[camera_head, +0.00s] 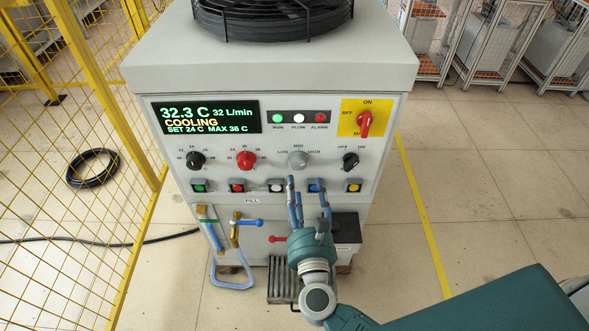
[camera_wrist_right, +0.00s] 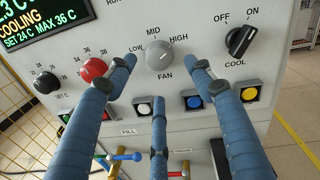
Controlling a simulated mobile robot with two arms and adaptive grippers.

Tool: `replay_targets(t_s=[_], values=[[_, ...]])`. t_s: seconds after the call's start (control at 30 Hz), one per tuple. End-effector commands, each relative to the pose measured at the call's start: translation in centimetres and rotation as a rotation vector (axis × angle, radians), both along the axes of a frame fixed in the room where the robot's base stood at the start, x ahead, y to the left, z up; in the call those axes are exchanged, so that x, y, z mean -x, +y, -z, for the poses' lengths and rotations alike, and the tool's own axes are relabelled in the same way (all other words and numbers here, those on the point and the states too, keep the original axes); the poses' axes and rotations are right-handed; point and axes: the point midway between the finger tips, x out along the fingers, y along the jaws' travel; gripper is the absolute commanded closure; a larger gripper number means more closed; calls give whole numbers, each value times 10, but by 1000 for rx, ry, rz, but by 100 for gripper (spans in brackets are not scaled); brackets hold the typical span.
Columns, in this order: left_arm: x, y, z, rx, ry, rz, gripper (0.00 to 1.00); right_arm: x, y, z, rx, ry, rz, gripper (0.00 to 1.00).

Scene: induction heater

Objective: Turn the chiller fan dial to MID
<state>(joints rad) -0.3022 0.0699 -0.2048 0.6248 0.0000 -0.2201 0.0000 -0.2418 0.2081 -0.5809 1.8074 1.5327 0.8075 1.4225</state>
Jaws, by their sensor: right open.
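The chiller fan dial (camera_head: 297,159) is a grey round knob on the front panel of the chiller, under the labels LOW, MID and HIGH. It also shows in the right wrist view (camera_wrist_right: 159,56), above the word FAN; I cannot tell clearly which label it points to. My right gripper (camera_head: 306,186) has its blue fingers spread, with nothing between them. In the right wrist view the fingertips (camera_wrist_right: 172,70) stand around and below the dial, apparently short of touching it. My left gripper is not in view.
A black COOL knob (camera_wrist_right: 240,40) sits right of the dial, and a red knob (camera_head: 246,159) sits left. A row of coloured buttons (camera_head: 237,186) runs below. Valves and hoses (camera_head: 212,236) hang lower left. A yellow fence (camera_head: 75,150) stands at left.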

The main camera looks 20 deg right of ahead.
Motion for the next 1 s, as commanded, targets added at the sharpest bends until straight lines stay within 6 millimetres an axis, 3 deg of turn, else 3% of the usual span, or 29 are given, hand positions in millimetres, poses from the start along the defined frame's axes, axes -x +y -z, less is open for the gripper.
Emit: replay_targets(t_s=[0.13, 0.3, 0.5, 0.77, 1.0], values=[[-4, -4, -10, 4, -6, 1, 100, -31, -6, -4, 6, -2, 0, 47], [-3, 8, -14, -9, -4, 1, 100, -56, -11, -2, 5, -1, -1, 47], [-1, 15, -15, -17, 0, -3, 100, -68, -13, 0, 5, 1, -1, 47], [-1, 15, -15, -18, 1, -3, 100, -69, -14, 1, 4, 1, -1, 47], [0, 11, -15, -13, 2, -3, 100, -69, -14, 0, 5, 1, -1, 92]])
